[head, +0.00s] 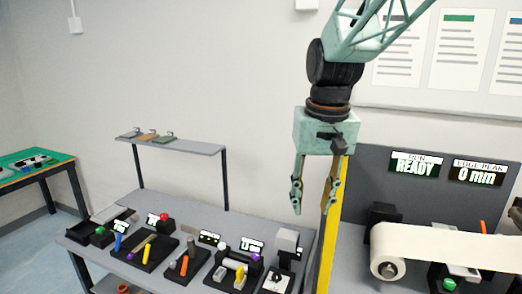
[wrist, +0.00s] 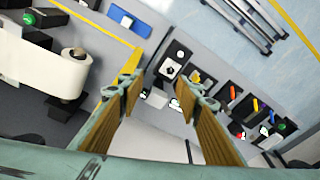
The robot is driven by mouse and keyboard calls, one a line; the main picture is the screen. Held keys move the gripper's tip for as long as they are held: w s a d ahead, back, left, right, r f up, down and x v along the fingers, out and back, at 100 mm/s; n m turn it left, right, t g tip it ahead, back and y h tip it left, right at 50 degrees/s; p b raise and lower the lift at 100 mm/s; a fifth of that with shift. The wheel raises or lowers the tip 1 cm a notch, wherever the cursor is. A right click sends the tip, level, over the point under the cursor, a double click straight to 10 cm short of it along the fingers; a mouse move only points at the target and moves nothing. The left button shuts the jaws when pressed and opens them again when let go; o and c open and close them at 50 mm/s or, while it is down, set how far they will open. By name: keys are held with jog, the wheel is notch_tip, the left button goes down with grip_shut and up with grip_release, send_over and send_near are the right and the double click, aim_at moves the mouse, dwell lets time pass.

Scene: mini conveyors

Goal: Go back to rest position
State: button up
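My gripper (head: 315,195) hangs pointing down in the upper right of the head view, in front of the wall and well above the grey table. Its two fingers are spread apart with nothing between them. In the wrist view the open fingers (wrist: 160,95) frame empty space, with the table and floor far beyond. My arm comes down from the top edge of the head view.
A yellow post (head: 334,215) is close by my gripper on the right. A white belt roll (head: 390,262) sits before a panel (head: 435,200) reading "READY" and "0 mm". A green-topped table (head: 60,158) is far left.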

jog(key=s+d+t+b, duration=0.1)
jog(key=s+d, duration=0.3)
jog(key=s, duration=1.2)
jog(key=s+d+t+b, duration=0.1)
jog(key=s+d, duration=0.3)
jog(key=s, duration=1.2)
jog(key=shift+s+d+r, duration=0.2)
jog(key=shift+s+r, duration=0.1)
jog(key=shift+r, duration=0.15)
